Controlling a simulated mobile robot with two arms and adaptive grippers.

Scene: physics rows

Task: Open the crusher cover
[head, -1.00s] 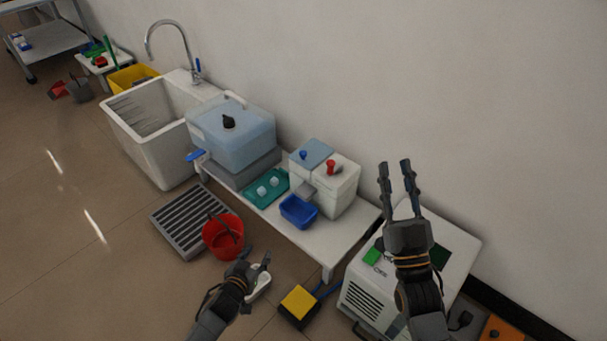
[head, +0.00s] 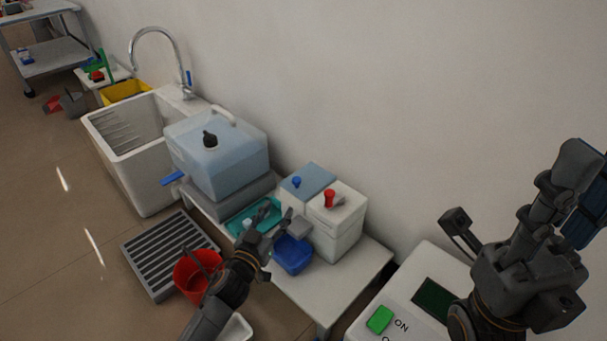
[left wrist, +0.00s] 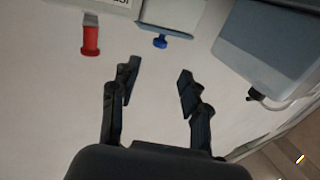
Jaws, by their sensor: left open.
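The crusher is a white box (head: 339,234) with a red knob (head: 329,198), joined to a box with a blue-grey lid (head: 311,179) and a small blue knob (head: 296,182). It stands on a low white table. My left gripper (head: 279,211) is open and empty, in front of the crusher and over the teal tray. In the left wrist view, the red knob (left wrist: 90,40) and blue knob (left wrist: 160,41) lie beyond my open fingers, apart from them. My right gripper (head: 575,185) is large at the right edge, its fingers overlapping and apart from the crusher.
A blue bin (head: 292,256) sits before the crusher. A pale blue tank (head: 220,165) stands left of it, beside a white sink (head: 125,150). A red bucket (head: 190,278) and grey grate (head: 165,255) are on the floor. A white machine with a green ON button (head: 380,319) is at lower right.

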